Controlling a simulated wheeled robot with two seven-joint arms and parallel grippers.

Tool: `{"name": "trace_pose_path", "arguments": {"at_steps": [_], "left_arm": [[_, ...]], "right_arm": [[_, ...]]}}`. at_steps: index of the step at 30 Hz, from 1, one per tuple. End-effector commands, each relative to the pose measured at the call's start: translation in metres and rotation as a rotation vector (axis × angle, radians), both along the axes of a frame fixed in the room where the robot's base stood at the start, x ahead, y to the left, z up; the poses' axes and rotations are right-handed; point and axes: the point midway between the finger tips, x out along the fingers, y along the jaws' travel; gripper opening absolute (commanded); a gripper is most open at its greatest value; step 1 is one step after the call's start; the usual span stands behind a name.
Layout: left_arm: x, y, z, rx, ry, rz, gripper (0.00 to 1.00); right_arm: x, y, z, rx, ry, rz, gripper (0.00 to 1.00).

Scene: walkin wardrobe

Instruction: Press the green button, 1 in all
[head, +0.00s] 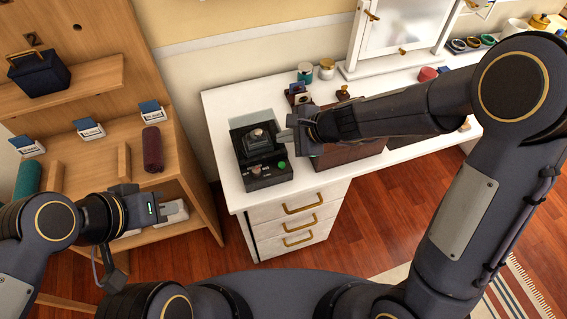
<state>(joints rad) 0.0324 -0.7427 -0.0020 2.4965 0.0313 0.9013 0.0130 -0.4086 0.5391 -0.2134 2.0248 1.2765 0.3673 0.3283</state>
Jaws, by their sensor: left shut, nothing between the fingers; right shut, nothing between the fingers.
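A black box-like device (243,143) stands on the white dresser top near its left end. A small green button (282,166) sits on its front panel at the right. A small dark red knob or button (256,170) is to the left of it. My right gripper (285,134) is shut and empty. In the head view it appears just above and right of the device, apart from the green button; its exact height is hard to tell. My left gripper (160,208) is shut and empty, in front of the wooden shelf at the left, away from the device.
The white dresser (225,108) has drawers with gold handles. A brown wooden box (345,153), jars (326,68) and a white framed mirror (399,28) stand right of the device, partly behind my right arm. The wooden shelf (70,92) at left holds a rolled cloth and small cards.

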Motion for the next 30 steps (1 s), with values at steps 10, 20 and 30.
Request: {"name": "trace_pose_path", "arguments": {"at_steps": [10, 20, 30], "left_arm": [[0.000, 0.000, -0.005, 0.000, 0.000, 0.000, 0.00], [0.000, 0.000, -0.039, 0.000, 0.000, 0.000, 0.00], [0.000, 0.000, -0.080, 0.000, 0.000, 0.000, 0.00]], "right_arm": [[0.000, 0.000, -0.005, 0.000, 0.000, 0.002, 0.00], [-0.001, 0.000, -0.042, 0.000, -0.001, 0.004, 0.00], [-0.001, 0.000, -0.085, 0.001, -0.002, 0.003, 0.00]]}}
